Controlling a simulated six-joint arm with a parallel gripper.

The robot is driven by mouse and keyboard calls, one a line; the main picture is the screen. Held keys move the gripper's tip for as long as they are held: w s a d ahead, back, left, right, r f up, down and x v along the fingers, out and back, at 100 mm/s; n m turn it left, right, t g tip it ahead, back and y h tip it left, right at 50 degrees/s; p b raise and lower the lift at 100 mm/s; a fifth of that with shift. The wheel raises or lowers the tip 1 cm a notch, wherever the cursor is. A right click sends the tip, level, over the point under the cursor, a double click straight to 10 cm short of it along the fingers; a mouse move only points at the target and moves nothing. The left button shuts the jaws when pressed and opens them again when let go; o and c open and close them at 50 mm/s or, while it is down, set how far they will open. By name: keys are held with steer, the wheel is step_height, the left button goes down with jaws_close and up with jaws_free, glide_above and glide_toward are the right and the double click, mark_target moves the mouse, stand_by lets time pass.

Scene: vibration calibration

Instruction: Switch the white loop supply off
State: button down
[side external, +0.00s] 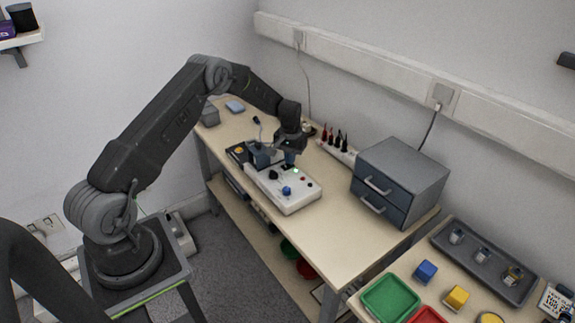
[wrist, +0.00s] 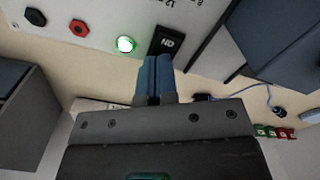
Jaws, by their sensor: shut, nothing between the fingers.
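The white loop supply (side external: 290,199) is a white box on the bench with a blue knob, a black knob and a green lamp. In the wrist view its white panel (wrist: 95,12) shows a lit green lamp (wrist: 125,44) and a black rocker switch (wrist: 168,41) with upside-down white lettering that looks like ON. My gripper (side external: 290,158) is over the back end of the supply, pointing down. In the wrist view its blue fingers (wrist: 155,62) are together and empty, with their tips at the near edge of the switch. I cannot tell whether they touch it.
A red socket (wrist: 78,27) and a black socket (wrist: 35,17) sit beside the lamp. A grey drawer cabinet (side external: 400,180) stands to the right on the bench. Bench right of the supply is clear.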

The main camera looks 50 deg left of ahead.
steer(key=shift+f, duration=0.3)
steer(key=shift+r, duration=3.55)
steer(key=shift+r, duration=0.1)
steer(key=s+d+r+m+t, duration=0.1)
steer(key=s+d+r, duration=0.2)
steer(key=d+r, duration=0.3)
steer(key=s+d+r+m+t, duration=0.1)
steer(key=s+d+r, duration=0.25)
steer(key=r, duration=0.45)
steer(key=s+d+r+m+t, duration=0.1)
steer(key=s+d+r, duration=0.35)
steer(key=r, duration=0.35)
steer(key=s+d+r+m+t, duration=0.1)
steer(key=s+d, duration=0.3)
steer(key=s, duration=0.6)
steer(key=s+d+r+m+t, duration=0.1)
steer(key=s+d, duration=0.4)
steer(key=s, duration=0.6)
steer(key=shift+d+r+m+t, duration=0.3)
steer(key=shift+m, duration=0.2)
